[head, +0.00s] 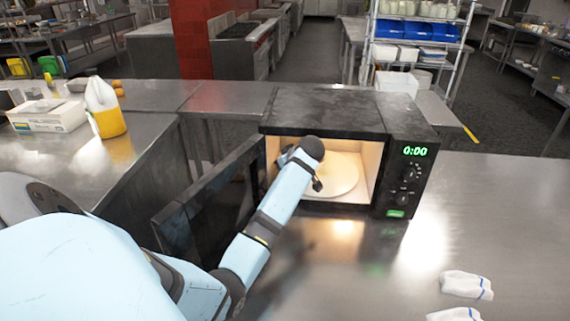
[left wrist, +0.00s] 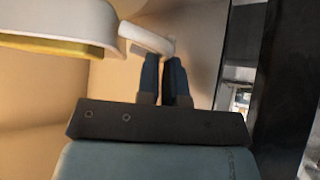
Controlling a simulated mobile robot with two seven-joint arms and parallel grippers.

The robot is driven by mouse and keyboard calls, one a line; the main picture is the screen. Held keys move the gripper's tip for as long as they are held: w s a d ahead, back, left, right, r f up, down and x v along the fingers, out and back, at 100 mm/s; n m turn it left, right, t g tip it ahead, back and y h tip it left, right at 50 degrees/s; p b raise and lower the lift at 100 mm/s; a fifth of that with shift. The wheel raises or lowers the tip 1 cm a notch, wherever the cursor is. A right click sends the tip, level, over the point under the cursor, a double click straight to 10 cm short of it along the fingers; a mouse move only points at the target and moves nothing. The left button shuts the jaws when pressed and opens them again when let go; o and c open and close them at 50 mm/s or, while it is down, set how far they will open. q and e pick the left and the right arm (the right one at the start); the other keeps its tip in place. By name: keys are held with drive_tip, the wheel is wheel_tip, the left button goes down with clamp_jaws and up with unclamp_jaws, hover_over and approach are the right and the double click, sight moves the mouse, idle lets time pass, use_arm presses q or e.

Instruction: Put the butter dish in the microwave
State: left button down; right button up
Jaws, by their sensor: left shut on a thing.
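The microwave (head: 323,110) stands on the steel counter with its dark door (head: 208,200) swung open to the left. A round pale turntable (head: 340,176) shows in its lit cavity. My left arm reaches through the opening. In the left wrist view my left gripper (left wrist: 164,62) is shut on a white handle-like part (left wrist: 146,40) of what looks like the butter dish. A white body with a yellow face (left wrist: 60,28), likely the same dish, shows at the upper left. Where they join is out of frame. My arm hides the dish in the head view. My right gripper is not seen.
The open door and the microwave's control side (head: 408,165) flank the opening. Folded white cloths (head: 466,284) lie at the front right. A yellow-and-white jug (head: 104,108) and a white box (head: 48,115) stand on the left counter. The counter right of the microwave is clear.

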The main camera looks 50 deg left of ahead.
use_arm(q)
drive_tip(key=shift+f, duration=1.75)
drive_tip(key=shift+f, duration=0.15)
drive_tip(key=c, duration=1.3)
unclamp_jaws()
drive_tip(key=shift+o, duration=0.2)
drive_tip(key=v, duration=1.2)
drive_tip(key=shift+r, duration=0.25)
